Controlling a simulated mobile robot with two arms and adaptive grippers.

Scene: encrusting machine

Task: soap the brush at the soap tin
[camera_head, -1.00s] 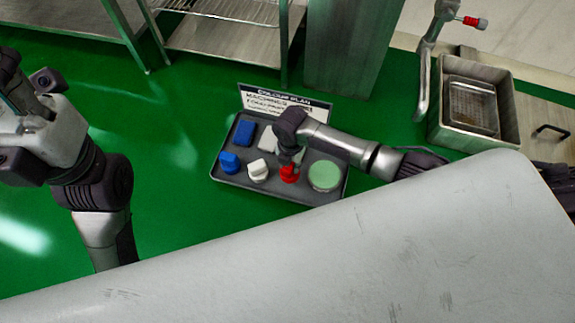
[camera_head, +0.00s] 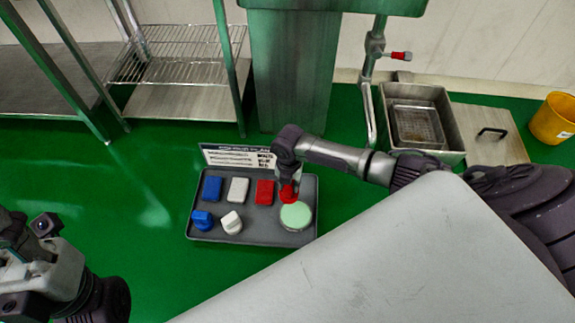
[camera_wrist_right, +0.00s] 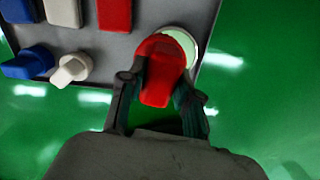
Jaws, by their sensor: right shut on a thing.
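The soap tin (camera_head: 296,216), a round pale green disc, sits at the tray's right end. The brush overlaps the tin's far edge in the head view. In the right wrist view the red brush (camera_wrist_right: 160,72) is between the fingers and covers part of the tin (camera_wrist_right: 187,42). I cannot tell whether brush and soap touch. My left gripper (camera_head: 45,250) is at the lower left, away from the tray; its fingers are unclear.
The dark tray (camera_head: 262,232) also holds blue (camera_head: 211,188), white (camera_head: 238,190) and red (camera_head: 264,192) blocks, a blue brush (camera_head: 202,220) and a white brush (camera_head: 231,222). A sign (camera_head: 238,157) stands behind it.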

